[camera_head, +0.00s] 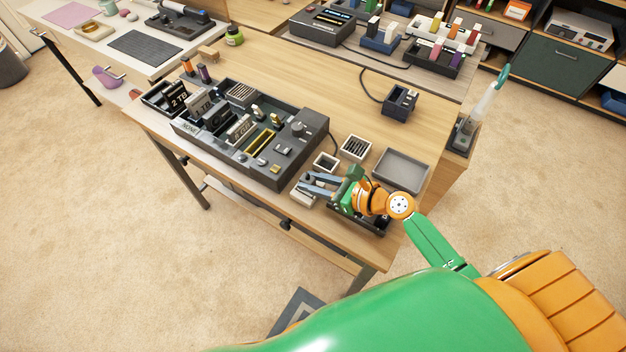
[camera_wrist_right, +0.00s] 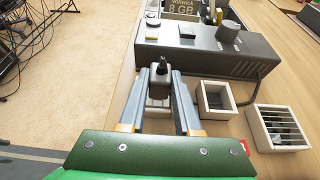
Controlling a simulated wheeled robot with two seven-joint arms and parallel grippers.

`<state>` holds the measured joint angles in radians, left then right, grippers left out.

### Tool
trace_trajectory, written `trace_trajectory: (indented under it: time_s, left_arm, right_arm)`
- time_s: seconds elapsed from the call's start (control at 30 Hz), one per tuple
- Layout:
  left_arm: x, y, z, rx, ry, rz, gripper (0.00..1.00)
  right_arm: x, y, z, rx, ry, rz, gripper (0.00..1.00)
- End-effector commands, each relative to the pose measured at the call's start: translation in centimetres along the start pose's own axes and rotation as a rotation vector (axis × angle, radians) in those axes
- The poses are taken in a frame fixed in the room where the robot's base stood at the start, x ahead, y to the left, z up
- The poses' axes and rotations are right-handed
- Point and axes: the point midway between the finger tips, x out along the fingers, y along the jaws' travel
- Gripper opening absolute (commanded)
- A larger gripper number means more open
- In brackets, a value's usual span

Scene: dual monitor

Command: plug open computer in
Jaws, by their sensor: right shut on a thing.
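The open computer (camera_head: 262,165) is a long dark grey unit on the wooden table, with several modules and cards in slots on top. Its right end also shows in the wrist view (camera_wrist_right: 190,45). My right gripper (camera_head: 318,185) is at the table's front edge, just in front of the computer's right end. In the wrist view its two blue-grey fingers are shut on a small plug-like piece (camera_wrist_right: 159,82), dark on top with a paler grey body. A dark cable (camera_wrist_right: 262,84) curves from the computer's right end. My left gripper is out of view.
A small white square box (camera_head: 326,162), a slotted white box (camera_head: 355,147) and a grey tray (camera_head: 402,170) stand right of the computer. A small dark box (camera_head: 399,103) with a cable is farther back. The table middle behind the computer is mostly clear.

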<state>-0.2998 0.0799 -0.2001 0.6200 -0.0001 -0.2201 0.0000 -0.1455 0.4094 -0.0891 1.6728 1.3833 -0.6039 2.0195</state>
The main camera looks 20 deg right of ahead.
Motion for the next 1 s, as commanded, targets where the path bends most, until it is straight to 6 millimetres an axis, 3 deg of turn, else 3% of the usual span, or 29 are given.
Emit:
trace_trajectory:
  time_s: [0.33, 0.37, 0.5, 0.8, 1.0]
  left_arm:
    - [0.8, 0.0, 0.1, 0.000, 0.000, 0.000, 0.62]
    - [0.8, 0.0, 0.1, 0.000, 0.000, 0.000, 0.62]
    - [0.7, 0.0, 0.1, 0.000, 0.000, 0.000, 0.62]
    - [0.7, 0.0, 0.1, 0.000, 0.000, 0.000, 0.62]
    - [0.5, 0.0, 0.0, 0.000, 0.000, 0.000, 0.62]
  right_arm:
    - [0.4, 0.0, -0.9, 0.000, -0.001, 0.000, 0.00]
    - [0.4, 0.0, -0.9, 0.000, 0.000, 0.000, 0.34]
    - [0.3, 0.0, -0.8, 0.000, 0.000, 0.000, 0.67]
    - [0.0, 0.0, -0.8, 0.000, 0.000, 0.000, 0.67]
    - [-4.1, 0.0, -0.9, -0.001, 0.004, 0.000, 0.67]
